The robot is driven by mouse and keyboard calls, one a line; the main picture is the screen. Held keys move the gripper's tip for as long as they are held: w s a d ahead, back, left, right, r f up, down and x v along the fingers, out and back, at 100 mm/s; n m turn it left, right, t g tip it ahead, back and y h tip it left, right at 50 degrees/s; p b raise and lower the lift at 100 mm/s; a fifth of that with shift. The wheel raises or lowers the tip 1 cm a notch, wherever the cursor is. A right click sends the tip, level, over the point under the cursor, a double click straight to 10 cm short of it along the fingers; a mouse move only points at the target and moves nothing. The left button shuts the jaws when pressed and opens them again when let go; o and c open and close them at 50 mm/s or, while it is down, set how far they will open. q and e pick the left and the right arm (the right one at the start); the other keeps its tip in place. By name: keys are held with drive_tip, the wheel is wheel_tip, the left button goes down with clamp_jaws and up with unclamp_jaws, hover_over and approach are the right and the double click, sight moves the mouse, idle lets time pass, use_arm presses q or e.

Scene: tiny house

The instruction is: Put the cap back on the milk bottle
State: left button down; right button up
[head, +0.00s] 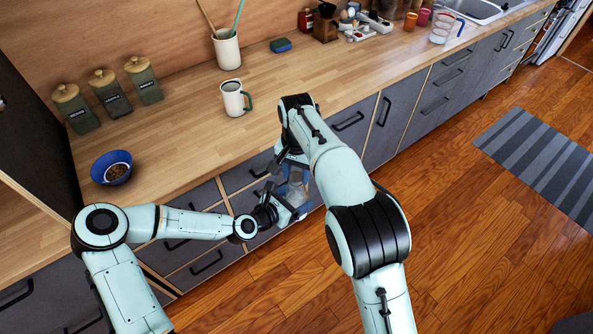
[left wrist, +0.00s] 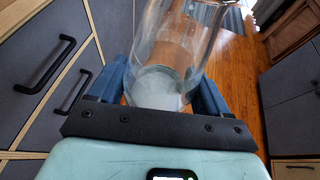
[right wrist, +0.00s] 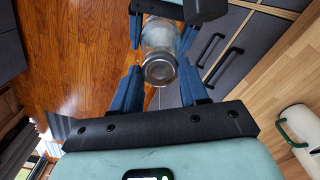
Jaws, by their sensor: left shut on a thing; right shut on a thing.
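The clear glass milk bottle (head: 297,186) is in front of the drawers, below the counter edge. My left gripper (head: 288,207) is shut around it. In the left wrist view the bottle (left wrist: 170,55) stands between the blue fingers, with a whitish patch low inside; its upper end is out of frame. My right gripper (right wrist: 158,82) is above the bottle, its fingertips closed on a round greyish cap (right wrist: 160,71). The cap lines up with the bottle (right wrist: 158,35) in the right wrist view. I cannot tell whether it is seated on the mouth. In the head view my right arm partly covers this area.
The wooden counter (head: 185,125) holds a white mug (head: 232,97), a blue bowl (head: 112,168), several green canisters (head: 111,94) and a utensil pot (head: 227,50). Dark drawers (head: 385,125) with handles stand close beside the grippers. The wooden floor (head: 470,240) is open at right.

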drive_tip(key=m, duration=0.3)
drive_tip(key=o, duration=1.3)
drive_tip(key=shift+c, duration=0.2)
wheel_tip(320, 180, up, 12)
drive_tip(key=shift+w+f, duration=0.1)
